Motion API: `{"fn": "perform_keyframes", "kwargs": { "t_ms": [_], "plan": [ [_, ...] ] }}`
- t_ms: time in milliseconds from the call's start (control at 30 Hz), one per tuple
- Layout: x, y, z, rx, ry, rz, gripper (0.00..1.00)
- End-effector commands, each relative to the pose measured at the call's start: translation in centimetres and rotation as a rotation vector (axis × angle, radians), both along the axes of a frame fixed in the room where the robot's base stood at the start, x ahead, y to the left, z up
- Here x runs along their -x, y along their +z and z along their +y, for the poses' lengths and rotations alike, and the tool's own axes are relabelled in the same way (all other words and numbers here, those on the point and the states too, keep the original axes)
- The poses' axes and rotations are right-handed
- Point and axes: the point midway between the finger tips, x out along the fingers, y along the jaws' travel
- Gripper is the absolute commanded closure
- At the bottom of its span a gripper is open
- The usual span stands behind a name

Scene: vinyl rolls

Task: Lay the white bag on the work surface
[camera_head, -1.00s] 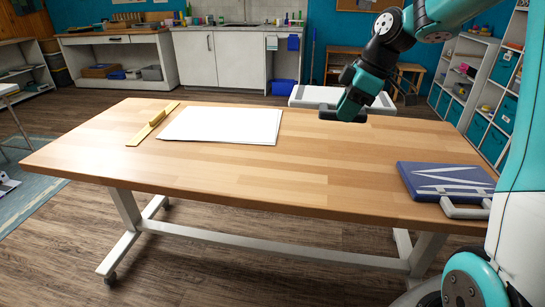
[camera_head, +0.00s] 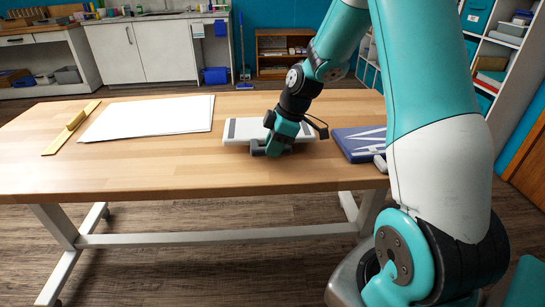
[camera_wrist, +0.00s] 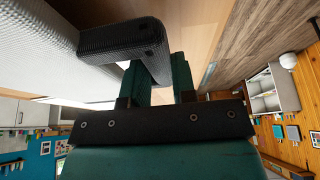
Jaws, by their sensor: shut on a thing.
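The white bag (camera_head: 243,129) is a flat white case with dark corners and a dark handle. In the head view it is level over the right part of the wooden work surface (camera_head: 160,172), handle side toward the front. It is on or just above the wood; I cannot tell if it touches. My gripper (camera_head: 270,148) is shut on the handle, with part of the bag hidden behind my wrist. In the wrist view the handle (camera_wrist: 148,42) sits between the fingers (camera_wrist: 160,80), and the bag's textured white side (camera_wrist: 45,48) fills the upper left.
A blue case (camera_head: 358,142) with white stripes lies just right of the white bag, partly hidden by my arm. White sheets (camera_head: 150,117) and a yellow ruler-like tool (camera_head: 72,126) lie at left. The front middle of the work surface is clear.

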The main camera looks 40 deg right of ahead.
Motion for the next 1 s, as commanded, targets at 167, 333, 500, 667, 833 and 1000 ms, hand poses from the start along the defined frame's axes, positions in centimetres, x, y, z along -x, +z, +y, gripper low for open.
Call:
{"fn": "perform_keyframes", "kwargs": {
  "t_ms": [167, 333, 500, 667, 833, 1000],
  "plan": [
    [0.1, -3.0, 0.0, -0.002, 0.000, 0.004, 1.00],
    [0.0, -3.2, 0.0, 0.000, 0.000, 0.000, 1.00],
    [0.0, -3.4, 0.0, 0.000, 0.000, 0.000, 1.00],
    [0.0, -3.4, 0.0, 0.000, 0.000, 0.000, 0.49],
    [0.0, -3.4, 0.0, -0.001, 0.000, 0.001, 0.49],
    [0.1, -2.7, -0.2, 0.000, -0.001, 0.000, 0.49]
  ]
}}
